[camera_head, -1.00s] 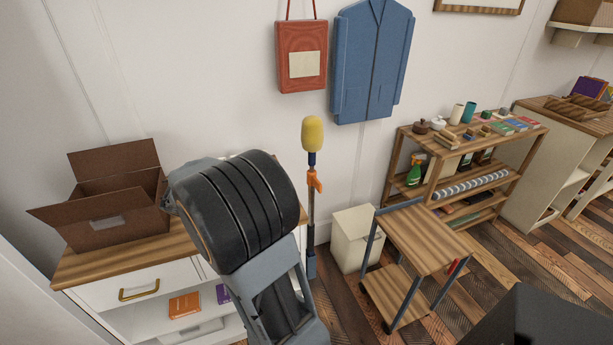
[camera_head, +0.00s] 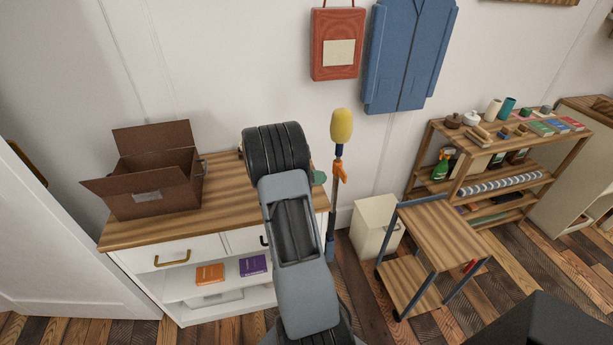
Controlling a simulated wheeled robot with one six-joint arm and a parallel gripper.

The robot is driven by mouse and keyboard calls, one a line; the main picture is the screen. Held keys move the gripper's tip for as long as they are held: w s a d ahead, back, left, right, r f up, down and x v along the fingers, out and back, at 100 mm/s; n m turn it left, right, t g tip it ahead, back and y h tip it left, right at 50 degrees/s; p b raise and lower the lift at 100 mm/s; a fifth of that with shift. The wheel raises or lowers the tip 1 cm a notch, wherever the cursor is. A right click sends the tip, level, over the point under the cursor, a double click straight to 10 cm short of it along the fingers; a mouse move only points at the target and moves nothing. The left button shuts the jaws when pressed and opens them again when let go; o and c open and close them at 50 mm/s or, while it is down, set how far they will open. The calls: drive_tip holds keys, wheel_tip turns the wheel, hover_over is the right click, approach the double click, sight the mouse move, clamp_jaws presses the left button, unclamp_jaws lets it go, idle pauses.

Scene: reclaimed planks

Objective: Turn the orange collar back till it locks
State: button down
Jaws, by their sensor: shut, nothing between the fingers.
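The orange collar (camera_head: 341,172), with a small lever-like part, sits high on a slim upright pole (camera_head: 333,205). A yellow rounded head (camera_head: 341,126) tops the pole, just above a dark blue section. The pole stands close to the wall, right of the wooden-topped cabinet. Whether the collar is locked cannot be told at this size. My arm reaches up the middle of the view, left of the pole, its black joint close to the collar's left. My gripper is hidden from view.
The cabinet (camera_head: 130,236) bears an open brown box (camera_head: 150,200); a small green thing shows beside my arm. A cream bin (camera_head: 375,225) and a wooden trolley (camera_head: 440,238) stand right of the pole. Bare wall lies behind the pole.

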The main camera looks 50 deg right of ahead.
sight(343, 175)
drive_tip(key=shift+r+p+x, duration=0.1)
drive_tip(key=shift+r+x, duration=0.1)
drive_tip(key=shift+x, duration=0.65)
drive_tip(key=shift+r+p+x, duration=0.15)
drive_tip(key=shift+r+x, duration=0.05)
drive_tip(key=shift+x, duration=0.65)
drive_tip(key=shift+r+p+x, duration=0.1)
drive_tip(key=shift+r+x, duration=0.1)
drive_tip(key=shift+x, duration=0.65)
drive_tip(key=shift+s+d, duration=0.1)
drive_tip(key=shift+d, duration=0.05)
drive_tip(key=shift+s+d+f+b, duration=0.1)
drive_tip(key=shift+s+d+b, duration=0.2)
drive_tip(key=shift+s+d, duration=0.3)
